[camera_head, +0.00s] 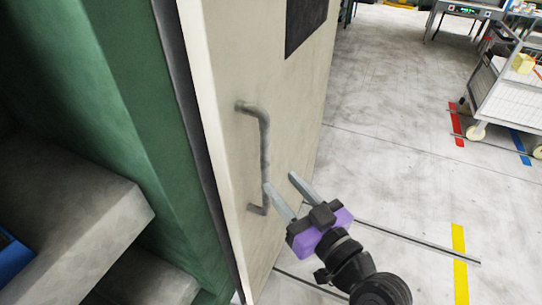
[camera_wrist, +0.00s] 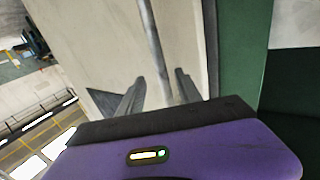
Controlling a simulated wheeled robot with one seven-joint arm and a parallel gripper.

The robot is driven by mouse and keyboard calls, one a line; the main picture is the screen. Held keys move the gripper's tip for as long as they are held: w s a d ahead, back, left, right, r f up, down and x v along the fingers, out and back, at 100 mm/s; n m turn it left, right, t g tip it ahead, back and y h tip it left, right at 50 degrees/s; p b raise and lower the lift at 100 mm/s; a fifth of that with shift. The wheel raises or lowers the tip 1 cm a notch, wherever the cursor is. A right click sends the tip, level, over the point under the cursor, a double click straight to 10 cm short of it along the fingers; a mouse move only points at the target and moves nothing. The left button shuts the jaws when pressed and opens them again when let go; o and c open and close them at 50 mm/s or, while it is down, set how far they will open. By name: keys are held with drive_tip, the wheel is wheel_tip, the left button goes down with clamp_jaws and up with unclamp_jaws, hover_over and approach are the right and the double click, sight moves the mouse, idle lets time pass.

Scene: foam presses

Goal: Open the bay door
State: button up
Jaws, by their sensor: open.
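The bay door (camera_head: 225,60) is a tall cream panel with a dark rectangle high on its face. A grey bar handle (camera_head: 264,145) stands upright on that face, near the door's left edge. My gripper (camera_head: 280,181) is open at the lower part of the handle, its fingers pointing at the door. In the wrist view the handle bar (camera_wrist: 154,40) runs down between the two fingertips (camera_wrist: 160,77), with space on both sides. I cannot tell whether a finger touches it. The door (camera_wrist: 95,40) also fills the middle of the wrist view.
A green frame (camera_head: 95,90) stands left of the door, with a dark strip between them. Grey blocks (camera_head: 75,205) sit at the lower left. A wheeled cart (camera_head: 505,95) stands at the upper right. The pale floor (camera_head: 400,120) right of the door is largely clear.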

sight(268, 168)
drive_tip(key=p+x, duration=0.2)
drive_tip(key=x, duration=0.4)
drive_tip(key=shift+w+a+r, duration=0.1)
drive_tip(key=shift+w+a, duration=0.05)
drive_tip(key=shift+a, duration=0.1)
drive_tip(key=shift+w+a, duration=0.35)
drive_tip(key=shift+w, duration=0.1)
clamp_jaws()
idle(1.0)
